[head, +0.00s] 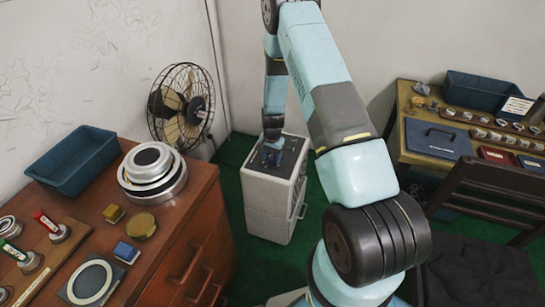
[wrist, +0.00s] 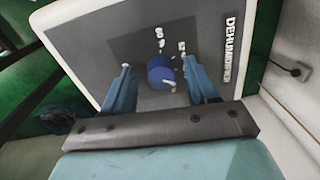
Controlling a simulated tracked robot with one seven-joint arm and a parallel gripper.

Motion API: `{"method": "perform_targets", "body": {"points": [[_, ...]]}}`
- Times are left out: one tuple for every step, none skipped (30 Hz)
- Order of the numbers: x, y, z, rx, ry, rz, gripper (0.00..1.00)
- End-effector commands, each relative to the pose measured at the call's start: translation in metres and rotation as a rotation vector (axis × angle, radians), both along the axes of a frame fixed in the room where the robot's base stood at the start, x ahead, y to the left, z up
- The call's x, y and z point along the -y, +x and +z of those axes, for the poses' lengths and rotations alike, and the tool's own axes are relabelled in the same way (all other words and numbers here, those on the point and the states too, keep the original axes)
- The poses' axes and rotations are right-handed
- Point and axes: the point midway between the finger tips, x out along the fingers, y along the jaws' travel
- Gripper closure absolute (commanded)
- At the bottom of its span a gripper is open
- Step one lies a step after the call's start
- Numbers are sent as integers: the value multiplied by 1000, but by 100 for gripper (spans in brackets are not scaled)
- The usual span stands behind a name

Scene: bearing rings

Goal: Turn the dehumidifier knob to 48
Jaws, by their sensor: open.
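The dehumidifier (head: 270,205) is a pale box with a dark top panel, standing on the green floor in the head view. In the wrist view its grey top panel (wrist: 118,35) carries the label "DEHUMIDIFIER" and a blue knob (wrist: 160,69) with white markings around it. The pointer and the full numbers are too small or hidden to read. My gripper (wrist: 162,80) is open, with one blue finger on each side of the knob and gaps between. It also shows over the panel in the head view (head: 271,155). I cannot tell its height above the knob.
A wooden cabinet (head: 205,245) with a blue bin (head: 75,160), metal rings and small parts stands at left. A fan (head: 182,105) is behind it. A bench (head: 405,145) and a dark chair (head: 480,190) are at right. A wall socket (wrist: 300,71) with a plug is beside the dehumidifier.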

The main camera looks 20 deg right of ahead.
Motion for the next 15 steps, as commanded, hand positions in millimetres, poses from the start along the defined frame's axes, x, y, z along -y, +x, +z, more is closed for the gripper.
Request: {"method": "perform_targets", "body": {"points": [[0, 0, 0, 0, 0, 0, 42], [0, 0, 0, 0, 0, 0, 42], [0, 0, 0, 0, 0, 0, 42], [0, 0, 0, 0, 0, 0, 42], [0, 0, 0, 0, 0, 0, 44], [0, 0, 0, 0, 0, 0, 48], [0, 0, 0, 0, 0, 0, 51], [0, 0, 0, 0, 0, 0, 54], [0, 0, 0, 0, 0, 0, 58], [0, 0, 0, 0, 0, 0, 61], [0, 0, 0, 0, 0, 0, 64], [0, 0, 0, 0, 0, 0, 67], [0, 0, 0, 0, 0, 0, 70], [0, 0, 0, 0, 0, 0, 73], [0, 0, 0, 0, 0, -1, 77]]}}
